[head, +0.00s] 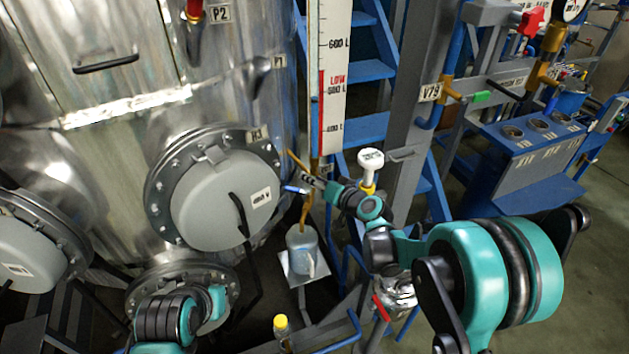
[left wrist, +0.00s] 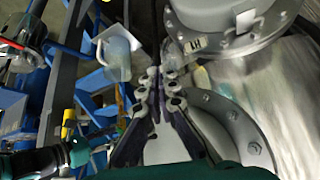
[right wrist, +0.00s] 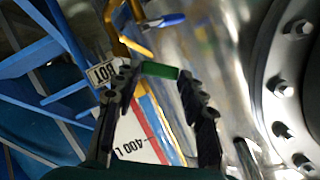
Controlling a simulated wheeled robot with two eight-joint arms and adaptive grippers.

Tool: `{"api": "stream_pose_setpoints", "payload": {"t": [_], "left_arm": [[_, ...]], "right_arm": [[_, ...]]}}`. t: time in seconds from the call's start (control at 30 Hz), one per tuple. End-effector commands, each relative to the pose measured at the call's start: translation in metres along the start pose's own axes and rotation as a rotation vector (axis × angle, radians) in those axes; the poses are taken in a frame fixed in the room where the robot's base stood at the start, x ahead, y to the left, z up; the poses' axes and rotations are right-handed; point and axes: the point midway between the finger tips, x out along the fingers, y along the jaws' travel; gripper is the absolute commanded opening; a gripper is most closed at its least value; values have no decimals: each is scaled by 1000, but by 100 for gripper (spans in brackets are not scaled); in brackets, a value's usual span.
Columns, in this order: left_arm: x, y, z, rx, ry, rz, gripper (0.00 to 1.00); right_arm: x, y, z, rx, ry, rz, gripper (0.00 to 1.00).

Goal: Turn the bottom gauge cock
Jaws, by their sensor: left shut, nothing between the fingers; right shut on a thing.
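The bottom gauge cock shows a green handle (right wrist: 160,70) in the right wrist view, at the lower end of the level gauge, near a partly hidden label ending in "OT" (right wrist: 103,73). My right gripper (right wrist: 159,82) is closed on this handle, one finger at each end. In the head view my right gripper (head: 309,180) reaches the foot of the white gauge scale (head: 335,75) and hides the green handle. A blue handle (right wrist: 165,20) sits just beyond it. My left gripper (left wrist: 160,85) is shut and empty in the left wrist view, near the tank's lower flanges.
A grey jug (head: 302,240) stands on a small plate below the pipe. The steel tank (head: 110,150) with its round hatch (head: 220,200) fills the left. A white-topped yellow valve (head: 370,162) stands close to my right wrist. Blue stairs (head: 372,70) rise behind the gauge.

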Motion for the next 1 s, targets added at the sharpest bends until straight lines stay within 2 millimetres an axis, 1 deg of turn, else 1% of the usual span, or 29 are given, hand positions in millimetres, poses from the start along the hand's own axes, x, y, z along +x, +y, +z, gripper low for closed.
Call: {"api": "stream_pose_setpoints", "payload": {"t": [0.1,0.13,0.2,0.47,0.57,0.67,1.0], "left_arm": [[0,0,0,0,0,0,0],[0,0,0,0,0,0,0],[0,0,0,0,0,0,0],[0,0,0,0,0,0,0],[0,0,0,0,0,0,0],[0,0,0,0,0,0,0],[0,0,0,0,0,0,0]], "right_arm": [[1,0,-1,0,2,0,0],[1,0,-1,0,2,0,46],[1,0,-1,0,2,0,62],[0,0,0,-1,1,1,62],[-4,0,0,-1,1,1,62],[-16,0,-1,0,2,2,62],[-88,0,0,0,2,3,62]]}}
